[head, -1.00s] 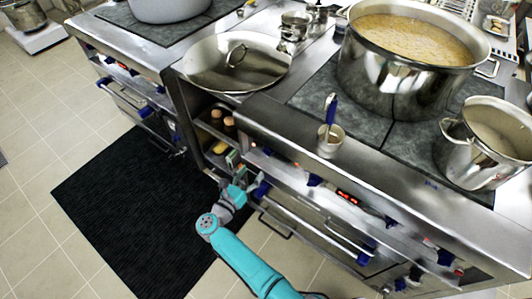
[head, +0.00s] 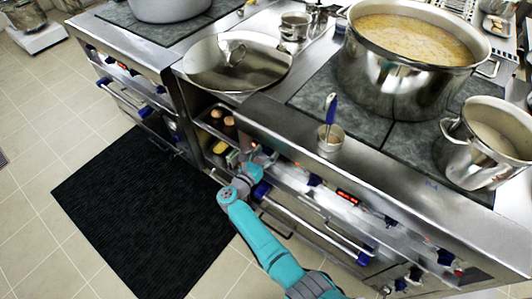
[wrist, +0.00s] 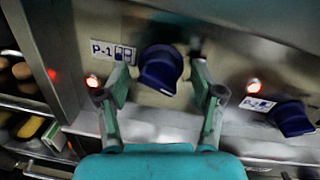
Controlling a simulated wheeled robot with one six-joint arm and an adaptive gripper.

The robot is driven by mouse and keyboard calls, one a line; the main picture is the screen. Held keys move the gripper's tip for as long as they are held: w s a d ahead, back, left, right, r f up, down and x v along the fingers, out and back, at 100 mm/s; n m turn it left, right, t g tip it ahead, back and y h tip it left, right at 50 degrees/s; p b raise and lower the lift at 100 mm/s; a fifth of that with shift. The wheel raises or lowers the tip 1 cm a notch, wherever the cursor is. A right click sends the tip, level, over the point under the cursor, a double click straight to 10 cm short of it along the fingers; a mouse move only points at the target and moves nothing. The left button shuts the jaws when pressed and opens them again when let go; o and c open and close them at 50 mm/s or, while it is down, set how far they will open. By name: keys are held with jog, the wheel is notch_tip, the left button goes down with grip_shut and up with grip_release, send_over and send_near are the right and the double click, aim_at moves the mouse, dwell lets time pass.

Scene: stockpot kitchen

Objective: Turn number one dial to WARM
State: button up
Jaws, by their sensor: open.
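The number one dial (wrist: 161,70) is a dark blue knob beside a "P-1" label (wrist: 110,51) on the steel front panel, near the middle of the wrist view. My gripper (wrist: 160,80) is open, with one finger on each side of the dial. I cannot tell whether the fingers touch it. I cannot read any WARM mark or the dial's setting. In the head view my gripper (head: 258,158) is at the left end of the stove's front panel, and the dial is not clearly visible there.
A second blue dial (wrist: 291,118) with a P-2 label is to the right. Red lights (wrist: 254,86) glow on the panel. An open shelf (head: 219,122) with jars is left of my gripper. An oven handle (head: 305,222) is below. A large soup pot (head: 385,85) stands above.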

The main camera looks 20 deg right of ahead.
jog(key=c, duration=1.1)
jog(key=shift+c, duration=0.2)
jog(key=shift+n, duration=0.3)
jog(key=n, duration=0.9)
jog(key=shift+w+a+n+g, duration=0.1)
jog(key=shift+n+g, duration=0.2)
jog(key=shift+n, duration=0.1)
jog(key=o, duration=1.1)
